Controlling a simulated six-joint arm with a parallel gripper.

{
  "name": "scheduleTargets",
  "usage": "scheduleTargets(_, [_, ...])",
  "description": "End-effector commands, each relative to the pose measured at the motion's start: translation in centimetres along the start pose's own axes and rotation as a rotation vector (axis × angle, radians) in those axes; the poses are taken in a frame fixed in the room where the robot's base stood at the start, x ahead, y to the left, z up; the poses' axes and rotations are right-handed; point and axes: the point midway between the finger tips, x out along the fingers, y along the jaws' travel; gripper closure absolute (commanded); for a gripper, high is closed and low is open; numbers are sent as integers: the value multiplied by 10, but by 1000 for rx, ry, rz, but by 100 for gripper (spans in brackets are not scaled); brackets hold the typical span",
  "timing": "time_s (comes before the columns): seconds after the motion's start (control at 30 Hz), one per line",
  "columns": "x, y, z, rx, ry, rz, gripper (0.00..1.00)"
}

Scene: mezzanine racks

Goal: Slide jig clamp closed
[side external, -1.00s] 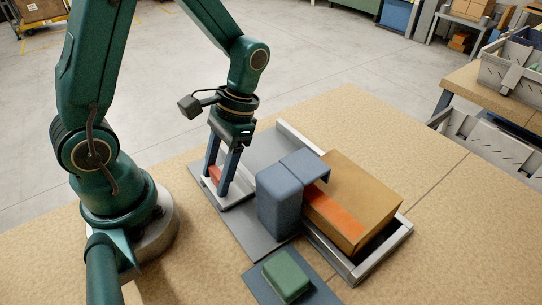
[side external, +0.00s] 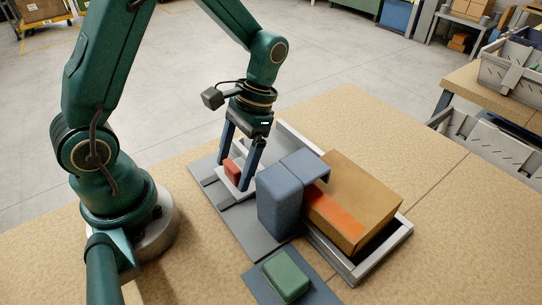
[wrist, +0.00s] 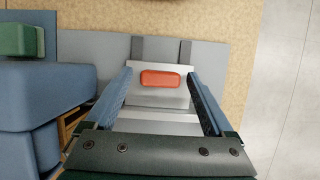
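The jig's sliding clamp is a pale metal plate (wrist: 155,97) with a red block-shaped handle (side external: 232,168) on it. The plate sits on dark rails (wrist: 137,47), beside the blue-grey block (side external: 280,208). My gripper (side external: 234,178) is low over the plate, with one blue finger on each side of the red handle. In the wrist view the red handle (wrist: 163,79) lies between the spread fingers, with a narrow gap visible on each side. My gripper is open. Any contact of the fingertips with the plate is hard to tell.
A cardboard box (side external: 355,195) with an orange stripe sits in a metal-edged tray (side external: 372,262) right of the blue-grey block, whose top overhangs it. A green block (side external: 287,275) lies on a dark mat in front. The table's front right is clear.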

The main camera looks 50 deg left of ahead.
Motion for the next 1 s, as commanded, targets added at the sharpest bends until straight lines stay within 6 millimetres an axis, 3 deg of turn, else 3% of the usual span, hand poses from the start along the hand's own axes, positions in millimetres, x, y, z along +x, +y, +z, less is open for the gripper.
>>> scheduleTargets(0.23, [-5, 0, 0, 0, -2, -1, 12])
scheduleTargets(0.6, [-46, 0, 0, 0, 1, 0, 12])
scheduleTargets(1.0, [-52, 0, 0, 1, 0, -1, 12])
